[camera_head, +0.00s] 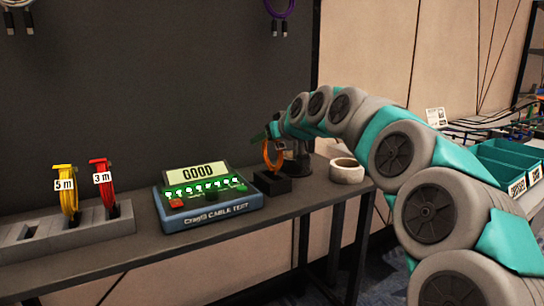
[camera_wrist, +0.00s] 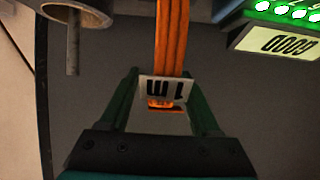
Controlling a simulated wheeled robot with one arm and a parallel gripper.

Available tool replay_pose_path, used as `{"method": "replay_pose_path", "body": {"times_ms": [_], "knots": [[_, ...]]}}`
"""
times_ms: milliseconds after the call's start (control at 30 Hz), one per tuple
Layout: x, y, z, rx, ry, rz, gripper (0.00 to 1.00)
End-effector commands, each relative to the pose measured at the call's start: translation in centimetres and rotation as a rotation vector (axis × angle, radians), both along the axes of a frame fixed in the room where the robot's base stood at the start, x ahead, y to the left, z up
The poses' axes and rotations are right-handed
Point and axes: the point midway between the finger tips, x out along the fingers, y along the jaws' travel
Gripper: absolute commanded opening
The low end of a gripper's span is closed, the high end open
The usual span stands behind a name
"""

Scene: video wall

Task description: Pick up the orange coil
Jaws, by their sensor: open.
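The orange coil (camera_head: 272,156) stands upright in a small black holder (camera_head: 272,184) on the bench, right of the cable tester. In the wrist view the orange coil (camera_wrist: 172,38) shows as a vertical bundle with a white "1 m" tag (camera_wrist: 163,90). My gripper (camera_wrist: 163,76) is open, with one green finger on each side of the tag and coil. Gaps show between fingers and tag. In the head view my gripper (camera_head: 273,129) is at the top of the coil, partly hidden by my arm.
The cable tester (camera_head: 208,193) reads GOOD. Yellow "5 m" (camera_head: 66,190) and red "3 m" (camera_head: 103,183) coils stand in a grey rack (camera_head: 60,238) at left. A pale roll (camera_head: 346,171) lies right of the holder. Teal bins (camera_head: 505,160) are at far right.

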Motion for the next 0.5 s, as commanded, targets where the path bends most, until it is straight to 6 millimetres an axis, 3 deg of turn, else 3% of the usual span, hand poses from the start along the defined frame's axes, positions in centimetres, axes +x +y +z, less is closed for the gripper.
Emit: {"method": "replay_pose_path", "body": {"times_ms": [167, 500], "knots": [[-0.01, 0.0, 0.0, 0.0, 0.0, 0.0, 0.63], [-0.02, 0.0, -0.02, 0.0, 0.0, 0.0, 0.24]]}}
